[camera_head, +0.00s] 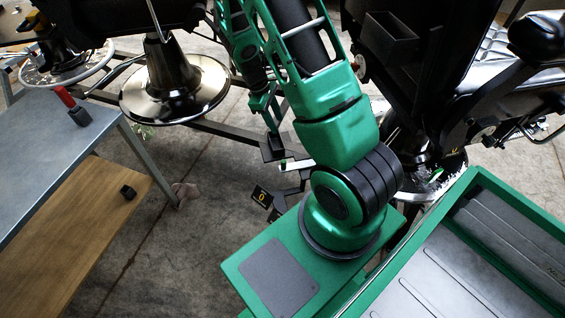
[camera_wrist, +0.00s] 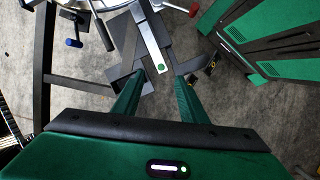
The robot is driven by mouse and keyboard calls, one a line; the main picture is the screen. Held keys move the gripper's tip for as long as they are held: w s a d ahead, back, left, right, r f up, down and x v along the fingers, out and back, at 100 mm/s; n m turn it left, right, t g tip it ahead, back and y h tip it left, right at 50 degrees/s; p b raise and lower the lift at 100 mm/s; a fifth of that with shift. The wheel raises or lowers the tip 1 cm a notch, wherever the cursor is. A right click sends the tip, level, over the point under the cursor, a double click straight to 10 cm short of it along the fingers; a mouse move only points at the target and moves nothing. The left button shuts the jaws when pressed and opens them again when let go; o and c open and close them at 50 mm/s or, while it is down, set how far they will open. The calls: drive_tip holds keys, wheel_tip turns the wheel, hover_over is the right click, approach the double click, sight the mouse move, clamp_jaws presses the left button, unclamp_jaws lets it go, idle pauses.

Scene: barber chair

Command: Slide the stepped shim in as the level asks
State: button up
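My gripper (camera_wrist: 160,77) is open in the wrist view, with two green fingers apart and nothing seen between them. It hangs over a dark metal frame on the floor; it also shows in the camera_head view (camera_head: 268,112). A pale bar-shaped level (camera_wrist: 152,42) with a round green vial lies on the frame, beyond the fingertips. It also shows in the camera_head view (camera_head: 297,164). A black piece with a yellow mark (camera_head: 262,195) lies low near the frame, also in the wrist view (camera_wrist: 205,70). I cannot tell whether it is the stepped shim.
A grey table (camera_head: 50,140) at the left bears a red-topped black block (camera_head: 74,108). A small black cube (camera_head: 128,192) sits on the wooden shelf (camera_head: 75,235) below. Barber chairs with round metal bases (camera_head: 175,90) stand behind. Open concrete floor lies between table and frame.

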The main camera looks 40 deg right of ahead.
sight(283, 161)
drive_tip(key=d+f+n, duration=0.1)
drive_tip(key=f, duration=0.7)
drive_tip(key=s+d+f+n, duration=0.1)
drive_tip(key=f+n, duration=0.1)
drive_tip(key=f, duration=0.7)
drive_tip(key=f+n, duration=0.1)
drive_tip(key=f, duration=0.7)
drive_tip(key=shift+s+d+f+n+h, duration=0.3)
drive_tip(key=shift+s+d+n+h, duration=0.05)
drive_tip(key=shift+d+n+h, duration=0.05)
clamp_jaws()
